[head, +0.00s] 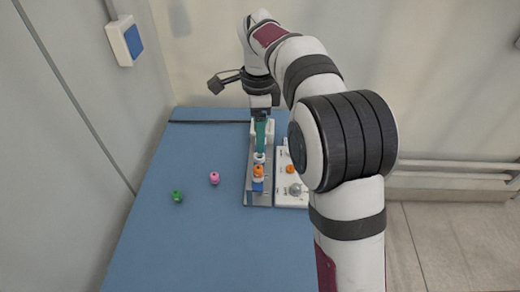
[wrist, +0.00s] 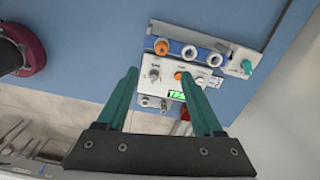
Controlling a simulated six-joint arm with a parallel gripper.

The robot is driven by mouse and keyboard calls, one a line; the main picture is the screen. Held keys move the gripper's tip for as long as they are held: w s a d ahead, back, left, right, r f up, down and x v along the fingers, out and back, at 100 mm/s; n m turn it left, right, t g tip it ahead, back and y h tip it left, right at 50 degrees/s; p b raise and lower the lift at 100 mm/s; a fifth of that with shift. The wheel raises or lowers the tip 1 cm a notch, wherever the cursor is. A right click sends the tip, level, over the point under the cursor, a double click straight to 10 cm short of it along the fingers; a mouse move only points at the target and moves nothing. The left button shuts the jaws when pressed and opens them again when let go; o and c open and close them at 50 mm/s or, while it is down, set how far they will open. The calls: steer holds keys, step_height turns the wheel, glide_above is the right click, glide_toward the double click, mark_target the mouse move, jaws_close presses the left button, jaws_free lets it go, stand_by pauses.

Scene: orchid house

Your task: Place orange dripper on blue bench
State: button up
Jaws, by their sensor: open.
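The orange dripper (head: 258,171) sits in a grey metal rack on the blue bench (head: 200,240). In the wrist view the orange dripper (wrist: 161,46) is at the left end of the rack's row, beyond my fingertips. My gripper (wrist: 157,73) is open, with its teal fingers spread and nothing between them. In the head view my gripper (head: 262,146) points down above the rack, at the far side of the orange dripper. Whether it touches anything there is hard to tell.
The rack (wrist: 205,38) also holds white-rimmed places (wrist: 189,52) and a teal piece (wrist: 247,66). A white control box (head: 292,196) with an orange knob (head: 290,169) stands beside it. A pink dripper (head: 214,178) and green dripper (head: 177,196) lie left; the near bench is clear.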

mark_target(258, 168)
step_height(258, 168, down, 12)
steer(key=shift+w+a+f, duration=0.15)
steer(key=shift+f, duration=0.05)
jaws_close()
